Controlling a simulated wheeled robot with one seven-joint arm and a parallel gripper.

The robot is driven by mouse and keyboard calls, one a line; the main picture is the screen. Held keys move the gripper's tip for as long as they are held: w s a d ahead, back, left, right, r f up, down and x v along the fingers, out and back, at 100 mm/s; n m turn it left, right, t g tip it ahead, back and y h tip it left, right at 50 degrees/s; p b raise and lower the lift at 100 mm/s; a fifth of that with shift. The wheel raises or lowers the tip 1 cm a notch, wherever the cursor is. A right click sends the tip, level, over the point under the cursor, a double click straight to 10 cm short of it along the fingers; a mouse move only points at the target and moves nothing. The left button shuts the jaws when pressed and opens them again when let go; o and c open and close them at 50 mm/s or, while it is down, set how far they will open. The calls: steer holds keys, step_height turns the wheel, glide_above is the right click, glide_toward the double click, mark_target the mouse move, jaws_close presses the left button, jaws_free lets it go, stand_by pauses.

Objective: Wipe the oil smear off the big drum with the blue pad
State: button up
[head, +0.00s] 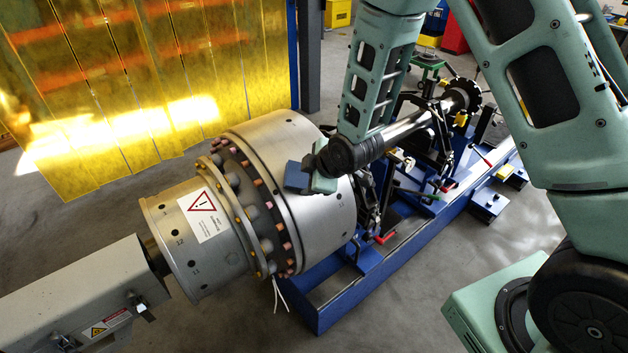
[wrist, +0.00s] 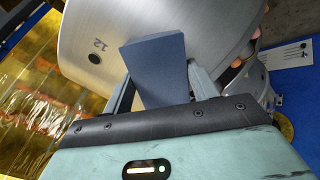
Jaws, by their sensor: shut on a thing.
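The big drum (head: 275,140) is a brushed silver cylinder on the blue balancing stand, and its curved side fills the upper part of the wrist view (wrist: 200,22). My gripper (head: 318,180) is over the drum's upper right side. It is shut on the blue pad (head: 293,176), which also shows between the fingers in the wrist view (wrist: 157,70). The pad is at or very near the drum's surface; I cannot tell whether it touches. A dark number 12 is marked on the drum in the wrist view. I cannot make out the oil smear in either view.
A bolted flange with copper-coloured bolts (head: 262,205) rings the drum. A smaller drum with a warning label (head: 203,214) joins a grey drive housing (head: 85,290). The blue stand (head: 325,312) runs to the upper right. Yellow curtains (head: 130,90) hang behind.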

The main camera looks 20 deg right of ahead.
steer(key=shift+w+a+r+p, duration=0.35)
steer(key=shift+w+r, duration=0.3)
steer(key=shift+w, duration=0.15)
steer(key=shift+w+a+r+p, duration=0.2)
steer(key=shift+w+r+p, duration=0.1)
steer(key=shift+w+r, duration=0.45)
steer(key=shift+f, duration=0.15)
steer(key=s+f+b, duration=0.2)
steer(key=b, duration=0.1)
steer(key=shift+s+d+f, duration=0.2)
steer(key=shift+d+f, duration=0.05)
steer(key=shift+d, duration=0.15)
steer(key=shift+s+d+f+b, duration=0.3)
steer(key=shift+s+f+b, duration=0.45)
steer(key=shift+s, duration=0.15)
steer(key=shift+s+d+f+b, duration=0.3)
steer(key=shift+s+f+b, duration=0.45)
steer(key=shift+s, duration=0.15)
steer(key=shift+r, duration=0.15)
steer(key=p+v, duration=0.3)
steer(key=v, duration=0.3)
steer(key=shift+r, duration=0.1)
